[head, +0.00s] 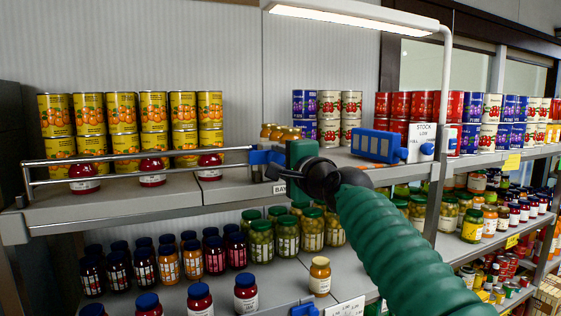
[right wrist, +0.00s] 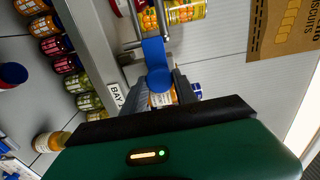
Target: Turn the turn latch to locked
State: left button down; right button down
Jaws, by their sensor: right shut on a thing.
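The turn latch (head: 262,157) is a blue piece at the right end of a metal rail (head: 130,158) along the upper shelf's front. In the right wrist view, the blue latch (right wrist: 155,52) shows a flat arm and a rounded end, with the rail beyond it. My right gripper (head: 279,164) is at the latch; in the wrist view its dark fingers (right wrist: 158,88) are closed around the rounded end. The fingers and green gripper body hide part of the latch. I cannot read a locked or unlocked mark. My left gripper is out of view.
Yellow cans (head: 107,118) and red jars (head: 84,178) stand around the rail. Small jars (head: 283,133) stand just behind my gripper. A blue panel (head: 378,146) and a stock sign (head: 422,138) are to its right. Several jars (head: 261,240) fill the shelf below.

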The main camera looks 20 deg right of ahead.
jog(key=shift+w+f, duration=0.1)
jog(key=shift+f, duration=0.25)
jog(key=c, duration=1.2)
grip_release()
jog(key=shift+o, duration=1)
jog(key=shift+r, duration=0.1)
jog(key=s+b, duration=0.7)
jog(key=s, duration=0.9)
jog(key=shift+s+b, duration=0.3)
jog(key=shift+s, duration=0.05)
